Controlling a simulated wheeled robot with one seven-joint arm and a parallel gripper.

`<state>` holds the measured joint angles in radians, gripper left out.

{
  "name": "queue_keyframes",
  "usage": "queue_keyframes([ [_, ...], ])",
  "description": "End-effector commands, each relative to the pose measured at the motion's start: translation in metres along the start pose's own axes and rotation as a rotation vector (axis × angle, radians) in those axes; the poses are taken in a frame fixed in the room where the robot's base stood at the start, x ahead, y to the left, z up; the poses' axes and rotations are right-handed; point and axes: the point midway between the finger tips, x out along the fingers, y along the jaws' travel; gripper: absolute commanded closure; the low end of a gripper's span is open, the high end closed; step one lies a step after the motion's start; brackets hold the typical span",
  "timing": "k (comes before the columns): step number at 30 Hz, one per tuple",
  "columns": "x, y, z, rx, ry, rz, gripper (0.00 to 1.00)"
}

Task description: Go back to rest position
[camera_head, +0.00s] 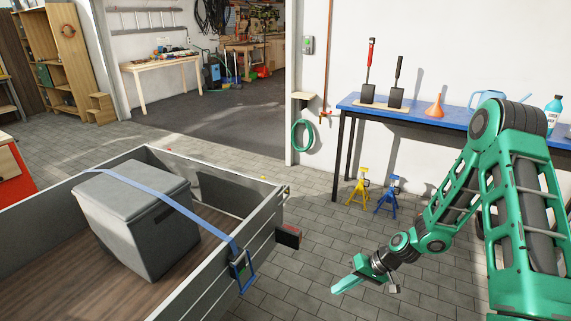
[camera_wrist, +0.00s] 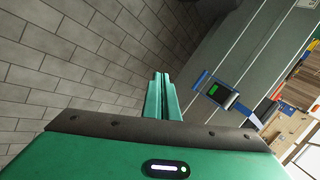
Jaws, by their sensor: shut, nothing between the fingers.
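My gripper (camera_head: 346,287) is at the end of my green arm, low over the grey paving to the right of the trailer. Its fingers are closed together with nothing between them. In the wrist view the shut fingers (camera_wrist: 161,80) point away over the paving, beside the grey trailer side. The gripper is apart from the trailer wall in the head view.
A trailer (camera_head: 215,285) holds a grey box (camera_head: 135,215) under a blue strap with a ratchet (camera_head: 240,268). A blue workbench (camera_head: 430,113) stands along the wall, with yellow (camera_head: 359,188) and blue (camera_head: 387,195) jack stands below. Paving between is clear.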

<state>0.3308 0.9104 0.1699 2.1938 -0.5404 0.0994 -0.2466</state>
Motion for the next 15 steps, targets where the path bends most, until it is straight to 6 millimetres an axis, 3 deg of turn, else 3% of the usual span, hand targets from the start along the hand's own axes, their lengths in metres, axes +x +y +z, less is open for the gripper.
queue_keyframes([
  [1, -0.019, 0.002, -0.001, -0.010, -0.006, 0.038, 1.00],
  [15, -0.180, 0.013, 0.032, 0.035, -0.069, 0.361, 1.00],
])
